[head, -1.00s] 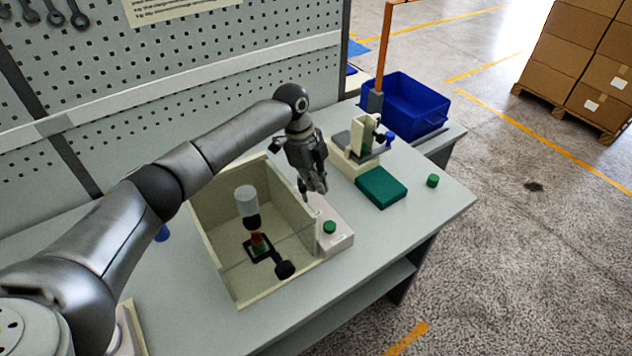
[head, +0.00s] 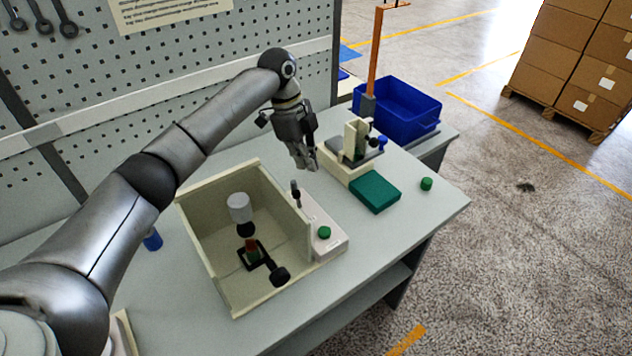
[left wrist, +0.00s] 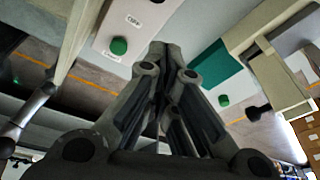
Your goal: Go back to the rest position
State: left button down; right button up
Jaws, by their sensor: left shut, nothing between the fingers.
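My left gripper (head: 312,165) is shut and empty. In the head view it hangs in the air above the table (head: 408,228), behind the white button box (head: 322,232) and left of the beige fixture (head: 350,160). In the left wrist view its closed fingers (left wrist: 166,55) point up the picture, between the button box (left wrist: 125,35) and the green block (left wrist: 206,70). The beige open-topped box (head: 189,226) stands on the table, with a grey-white cylinder (head: 240,207) on a dark-and-orange holder inside. My right gripper is not in view.
A green block (head: 374,192) and a small green cap (head: 426,184) are on the right of the table. A blue bin (head: 397,110) stands behind, beside an orange post (head: 376,55). A pegboard wall (head: 230,60) rises at the back. The right front corner is clear.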

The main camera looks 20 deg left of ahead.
pick_arm(q)
jog(key=shift+w+a+r, duration=0.2)
jog(key=shift+a+r, duration=0.25)
jog(key=shift+r, duration=0.3)
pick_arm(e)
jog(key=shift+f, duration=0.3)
